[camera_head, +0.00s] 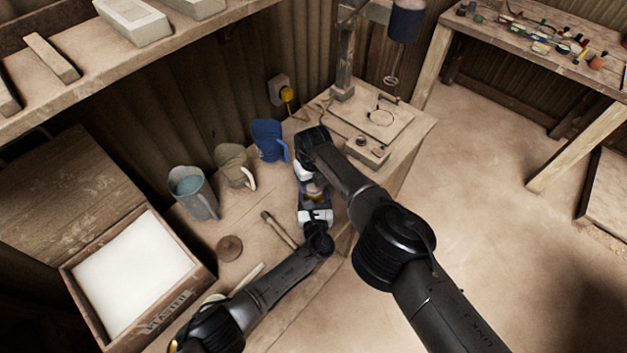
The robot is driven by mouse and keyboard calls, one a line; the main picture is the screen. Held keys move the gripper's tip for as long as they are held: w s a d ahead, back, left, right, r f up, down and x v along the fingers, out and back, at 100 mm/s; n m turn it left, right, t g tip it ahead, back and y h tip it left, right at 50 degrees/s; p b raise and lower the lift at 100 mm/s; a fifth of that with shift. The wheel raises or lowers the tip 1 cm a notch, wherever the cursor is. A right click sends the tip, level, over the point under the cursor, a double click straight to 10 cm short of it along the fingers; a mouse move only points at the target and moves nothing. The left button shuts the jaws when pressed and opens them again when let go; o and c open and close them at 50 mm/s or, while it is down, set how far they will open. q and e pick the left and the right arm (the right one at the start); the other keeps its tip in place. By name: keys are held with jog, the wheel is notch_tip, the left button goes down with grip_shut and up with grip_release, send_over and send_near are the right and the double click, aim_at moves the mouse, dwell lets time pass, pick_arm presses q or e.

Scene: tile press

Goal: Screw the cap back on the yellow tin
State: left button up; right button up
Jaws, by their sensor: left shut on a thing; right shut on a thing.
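The yellow tin (315,189) shows only as a small yellowish patch between my two grippers, above the workbench. My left gripper (314,203) comes from below and is shut on the tin. My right gripper (306,177) comes over from above and is shut at the tin's upper end, where the cap is. The cap itself is hidden by the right gripper, so its seating on the tin cannot be seen.
A blue jug (268,140), a beige jug (234,166) and a grey metal jug (193,192) stand along the wall. A brush (278,229) and a round brown disc (229,248) lie on the bench. A plaster box (205,283) stands left; a press stand (345,60) is behind.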

jog(key=o, duration=1.1)
jog(key=shift+c, duration=0.2)
jog(key=shift+r, duration=0.15)
jog(key=shift+w+r, duration=0.1)
jog(key=shift+r, duration=0.4)
notch_tip(320, 180, up, 11)
jog(key=shift+f, duration=0.15)
pick_arm(q)
jog(key=o, duration=1.8)
